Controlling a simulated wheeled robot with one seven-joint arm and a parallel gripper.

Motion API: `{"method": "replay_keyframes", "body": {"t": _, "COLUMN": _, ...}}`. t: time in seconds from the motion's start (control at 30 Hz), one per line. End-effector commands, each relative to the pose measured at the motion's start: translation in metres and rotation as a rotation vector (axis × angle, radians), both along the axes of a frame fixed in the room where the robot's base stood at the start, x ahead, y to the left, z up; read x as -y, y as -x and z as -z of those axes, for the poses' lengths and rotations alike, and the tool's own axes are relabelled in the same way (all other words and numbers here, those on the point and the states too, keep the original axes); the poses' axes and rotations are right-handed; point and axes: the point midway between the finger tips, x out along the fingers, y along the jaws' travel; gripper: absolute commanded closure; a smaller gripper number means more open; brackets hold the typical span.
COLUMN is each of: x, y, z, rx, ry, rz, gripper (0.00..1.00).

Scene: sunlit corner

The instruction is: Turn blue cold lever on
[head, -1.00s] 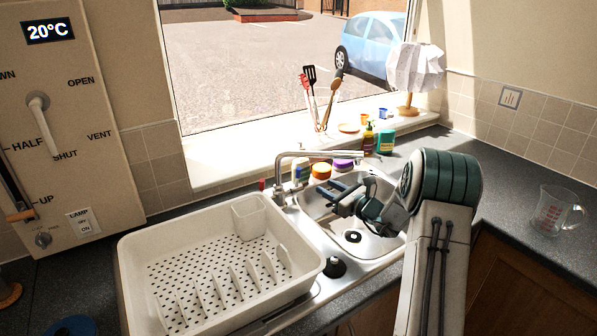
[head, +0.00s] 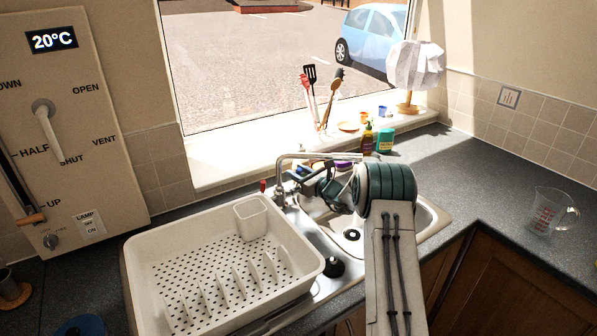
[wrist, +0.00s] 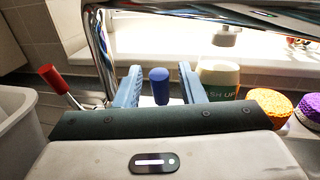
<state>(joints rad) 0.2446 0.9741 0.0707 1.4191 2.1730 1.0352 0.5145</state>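The blue cold lever (wrist: 159,86) stands upright in the wrist view, between the two light-blue fingers of my gripper (wrist: 160,74). The gripper is open, with a gap on both sides of the lever; I cannot tell how deep the lever sits between the fingers. In the head view my gripper (head: 306,178) is at the base of the chrome tap (head: 282,176), under its spout, and the blue lever is hidden there. The red lever (wrist: 50,76) is tilted, left of my gripper in the wrist view; its red tip (head: 263,186) shows in the head view.
A white dish rack (head: 140,275) stands left of the sink (head: 425,215). The tap spout passes close above the gripper.

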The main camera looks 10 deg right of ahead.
Motion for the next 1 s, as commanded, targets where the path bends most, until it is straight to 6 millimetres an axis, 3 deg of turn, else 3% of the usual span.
{"method": "replay_keyframes", "body": {"t": 0.23, "x": -0.0003, "y": -0.0003, "z": 0.0001, "rx": 0.000, "ry": 0.000, "rz": 0.000, "gripper": 0.67}}
{"method": "replay_keyframes", "body": {"t": 0.37, "x": -0.0003, "y": -0.0001, "z": 0.0000, "rx": 0.000, "ry": 0.000, "rz": 0.000, "gripper": 1.00}}
{"method": "replay_keyframes", "body": {"t": 1.0, "x": 0.0038, "y": 0.0091, "z": 0.0096, "rx": 0.118, "ry": -0.050, "rz": 0.000, "gripper": 1.00}}
